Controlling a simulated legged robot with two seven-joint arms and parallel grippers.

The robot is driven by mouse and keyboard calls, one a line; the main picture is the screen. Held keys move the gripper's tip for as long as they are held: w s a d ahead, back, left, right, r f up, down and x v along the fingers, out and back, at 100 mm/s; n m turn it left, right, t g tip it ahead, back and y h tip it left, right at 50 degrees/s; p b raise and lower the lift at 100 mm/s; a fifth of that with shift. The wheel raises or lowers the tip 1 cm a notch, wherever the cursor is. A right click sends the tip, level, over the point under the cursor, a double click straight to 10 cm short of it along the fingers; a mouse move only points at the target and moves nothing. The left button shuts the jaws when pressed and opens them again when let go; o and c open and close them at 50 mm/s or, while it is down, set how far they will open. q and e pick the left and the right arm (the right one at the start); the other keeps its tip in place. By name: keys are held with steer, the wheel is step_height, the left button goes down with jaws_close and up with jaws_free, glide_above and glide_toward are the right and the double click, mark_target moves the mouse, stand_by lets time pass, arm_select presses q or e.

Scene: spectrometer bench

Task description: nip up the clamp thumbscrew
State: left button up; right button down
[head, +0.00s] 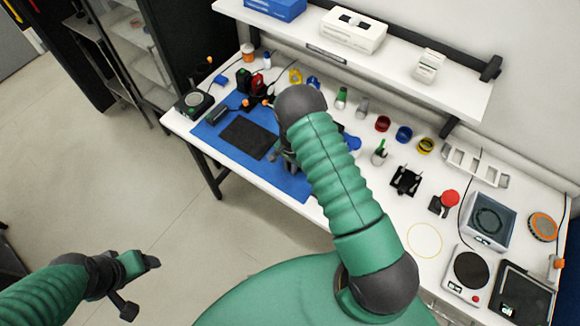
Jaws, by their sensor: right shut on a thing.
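My right arm reaches over the bench, and its gripper (287,160) is low over the blue mat (232,164), beside the dark pad (246,137). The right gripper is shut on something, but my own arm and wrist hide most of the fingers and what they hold. I cannot make out the clamp or its thumbscrew. My left gripper (143,286) is at the lower left, over the floor and away from the bench. Its fingers are spread apart with nothing between them.
Small bottles and tools stand at the bench's back left. A red cup (382,123), a blue cup (404,133), a black stand (405,180) and a red button (450,198) are right of my arm. A balance (489,221) stands farther right. A shelf (372,59) runs above.

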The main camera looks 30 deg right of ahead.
steer(key=shift+w+r, duration=0.15)
steer(key=shift+w, duration=0.05)
steer(key=shift+s+d+f+t+b, duration=0.2)
steer(key=shift+d+t+b, duration=0.05)
steer(key=shift+t+b, duration=0.15)
steer(key=shift+s+d+f+t+y+b, duration=0.2)
steer(key=shift+t+y+b, duration=0.3)
steer(key=shift+b, duration=0.4)
steer(key=shift+t+b, duration=0.3)
steer(key=shift+b, duration=0.1)
steer(key=shift+a+r, duration=0.1)
steer(key=shift+r, duration=0.15)
steer(key=c, duration=1.6)
jaws_free()
steer(key=shift+c, duration=0.2)
steer(key=shift+o, duration=1.3)
